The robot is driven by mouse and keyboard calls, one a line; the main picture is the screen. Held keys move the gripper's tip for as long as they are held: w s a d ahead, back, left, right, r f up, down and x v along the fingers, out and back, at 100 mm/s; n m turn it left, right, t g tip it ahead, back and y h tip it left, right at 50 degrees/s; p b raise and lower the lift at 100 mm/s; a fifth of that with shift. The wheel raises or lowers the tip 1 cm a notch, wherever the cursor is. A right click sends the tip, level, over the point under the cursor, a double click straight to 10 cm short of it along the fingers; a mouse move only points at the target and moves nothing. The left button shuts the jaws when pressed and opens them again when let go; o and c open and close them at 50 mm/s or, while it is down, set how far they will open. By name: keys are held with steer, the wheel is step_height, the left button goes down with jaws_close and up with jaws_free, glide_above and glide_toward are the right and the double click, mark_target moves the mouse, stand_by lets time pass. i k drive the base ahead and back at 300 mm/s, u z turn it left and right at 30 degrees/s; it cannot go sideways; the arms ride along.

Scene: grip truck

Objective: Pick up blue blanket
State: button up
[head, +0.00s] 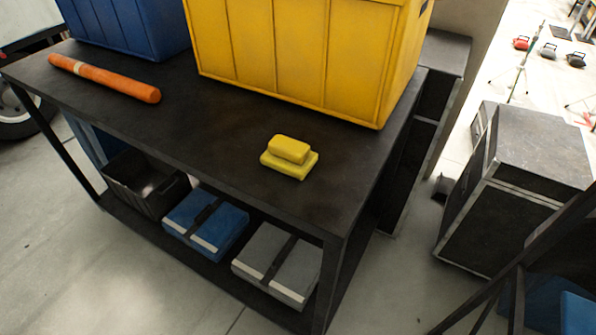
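A blue folded bundle with a dark strap and pale edges, which looks like the blue blanket (228,231), lies on the lower shelf of the dark table. The tabletop is above it, and its front and upper side show. A similar grey bundle (294,266) lies to its right, with a gap between them. My gripper is not in the head view.
The dark table (215,130) carries a yellow crate (300,50), a blue crate (120,25), an orange roll (105,78) and yellow blocks (289,157). A black bin (140,190) stands left of the blanket. A dark case (510,200) stands right. Floor in front is clear.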

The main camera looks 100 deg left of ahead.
mark_target(206, 222)
steer(key=u, duration=4.55)
steer(key=k, duration=0.6)
steer(key=u, duration=1)
steer(key=i, duration=2.85)
steer(key=z, duration=1.7)
steer(key=i, duration=0.85)
steer(key=z, duration=0.65)
